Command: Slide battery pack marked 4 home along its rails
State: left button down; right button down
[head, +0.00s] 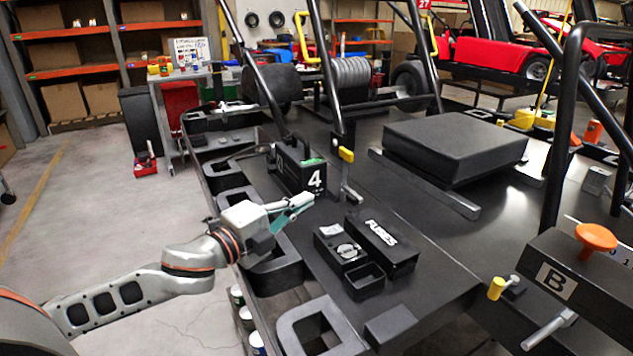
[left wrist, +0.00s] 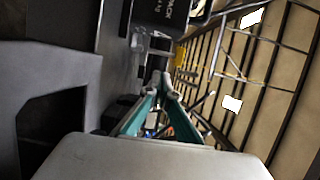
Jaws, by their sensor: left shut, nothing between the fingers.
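The battery pack marked 4 (head: 300,168) is a black box with a white 4 on its end face and a green patch on top. It stands on the black kart deck at centre left in the head view. Part of a black box with white lettering, probably this pack, shows at the top of the left wrist view (left wrist: 160,12). My left gripper (head: 311,198) is shut and empty, just in front of and below the pack's numbered face. I cannot tell whether its tip touches the pack. The rails are not clearly visible. My right gripper is not in view.
A FUSES box (head: 381,243) and an open black tray (head: 364,281) lie on the deck right of my gripper. Black frame tubes rise behind. A large black box (head: 455,145) sits farther right.

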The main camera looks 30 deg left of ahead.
aim_at(299, 160)
pick_arm(q)
jog(key=w, duration=0.4)
jog(key=w+d+b, duration=0.1)
jog(key=w, duration=0.2)
jog(key=shift+d, duration=0.1)
jog(key=a, duration=0.1)
jog(key=w, duration=0.1)
jog(key=a+b, duration=0.1)
jog(key=shift+w+a+f, duration=0.25)
jog(key=shift+w+a, duration=0.05)
jog(key=shift+w+a+r, duration=0.2)
jog(key=shift+a+r, duration=0.05)
jog(key=shift+a, duration=0.2)
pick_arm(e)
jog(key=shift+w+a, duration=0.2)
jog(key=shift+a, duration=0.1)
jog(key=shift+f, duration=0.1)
